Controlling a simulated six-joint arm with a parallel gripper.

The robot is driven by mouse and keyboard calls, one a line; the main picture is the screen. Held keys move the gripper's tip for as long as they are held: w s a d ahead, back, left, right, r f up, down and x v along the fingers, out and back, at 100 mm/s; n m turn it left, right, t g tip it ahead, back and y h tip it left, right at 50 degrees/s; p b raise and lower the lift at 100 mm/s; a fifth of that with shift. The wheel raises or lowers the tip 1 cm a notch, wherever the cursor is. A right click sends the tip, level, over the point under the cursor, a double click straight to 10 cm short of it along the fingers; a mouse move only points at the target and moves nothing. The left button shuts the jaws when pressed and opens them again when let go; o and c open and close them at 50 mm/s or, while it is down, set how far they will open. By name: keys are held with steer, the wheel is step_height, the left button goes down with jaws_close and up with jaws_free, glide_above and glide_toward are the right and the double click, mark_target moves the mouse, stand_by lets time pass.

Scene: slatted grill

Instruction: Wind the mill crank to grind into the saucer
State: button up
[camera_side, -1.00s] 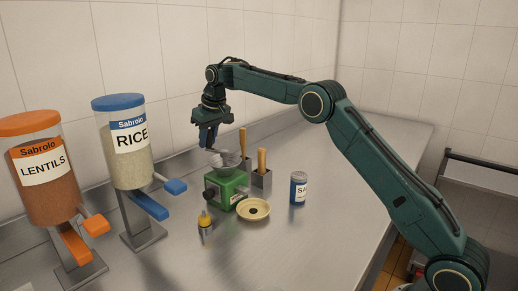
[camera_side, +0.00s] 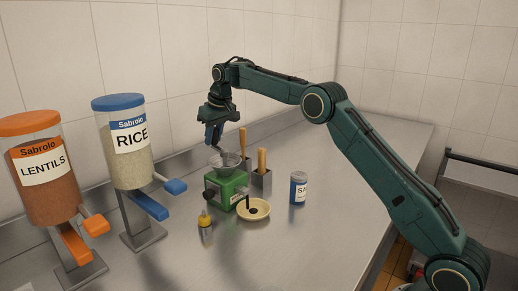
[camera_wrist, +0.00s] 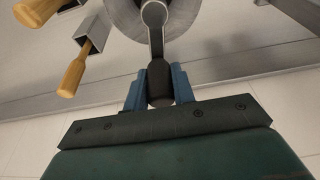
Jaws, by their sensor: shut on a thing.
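The mill (camera_side: 222,191) is a green box with a grey bowl-shaped hopper on top, standing on the steel counter. My gripper (camera_side: 214,144) is above the hopper, pointing down. In the wrist view its blue fingers (camera_wrist: 159,90) are shut on the dark handle of the crank (camera_wrist: 155,40), whose grey arm runs to a round hub over the hopper. The cream saucer (camera_side: 266,212) sits on the counter at the mill's front right. A dark patch lies in it, and a thin dark streak shows above the patch beside the mill.
Wooden-handled tools stand in metal holders (camera_side: 262,181) close behind the mill. A blue-and-white can (camera_side: 298,189) is to the right, and a small yellow-topped bottle (camera_side: 205,219) in front. Rice (camera_side: 130,155) and lentil (camera_side: 46,185) dispensers stand left. The counter's right side is clear.

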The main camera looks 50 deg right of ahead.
steer(key=shift+s+d, duration=0.1)
steer(key=shift+d, duration=0.05)
steer(key=shift+s+d, duration=0.15)
steer(key=shift+d, duration=0.25)
stand_by(0.4)
steer(key=shift+s+d, duration=0.3)
steer(key=shift+d, duration=0.15)
steer(key=shift+s+d, duration=0.4)
